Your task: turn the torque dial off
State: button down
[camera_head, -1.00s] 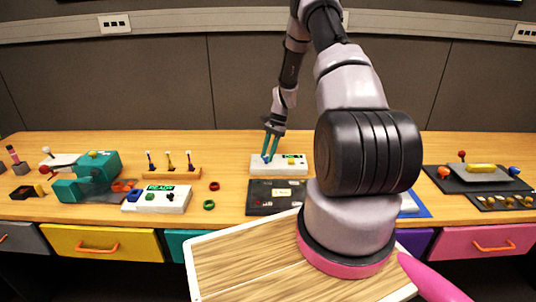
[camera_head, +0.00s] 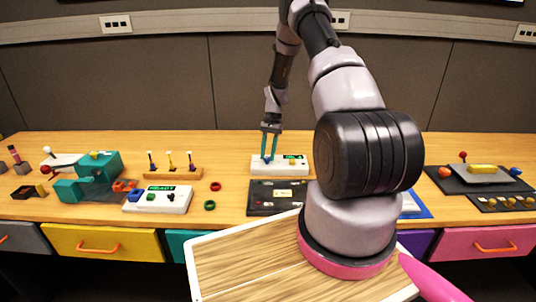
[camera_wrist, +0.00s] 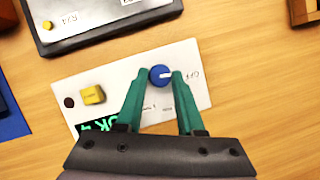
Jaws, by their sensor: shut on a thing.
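The white panel (camera_wrist: 125,95) lies on the wooden table and holds a round blue dial (camera_wrist: 160,75) with a white pointer line. In the wrist view the line points right, towards a small printed label whose text is too small to read surely. My gripper (camera_wrist: 162,77) has its two teal fingers on either side of the blue dial, shut on it. In the head view the gripper (camera_head: 268,158) reaches down to the left part of the white panel (camera_head: 290,170), and the dial is small there between the fingertips.
A yellow button (camera_wrist: 93,95), a dark round spot and a green display sit on the same panel. A dark panel (camera_head: 275,198) lies just in front of it. A wooden rack (camera_head: 172,173) and a white box (camera_head: 160,200) stand to the left.

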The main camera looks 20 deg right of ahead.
jog(key=c, duration=0.5)
grip_release()
jog(key=shift+c, duration=0.2)
jog(key=shift+r, duration=0.1)
jog(key=v, duration=1)
jog(key=shift+r, duration=0.3)
jog(key=shift+d+r, duration=0.1)
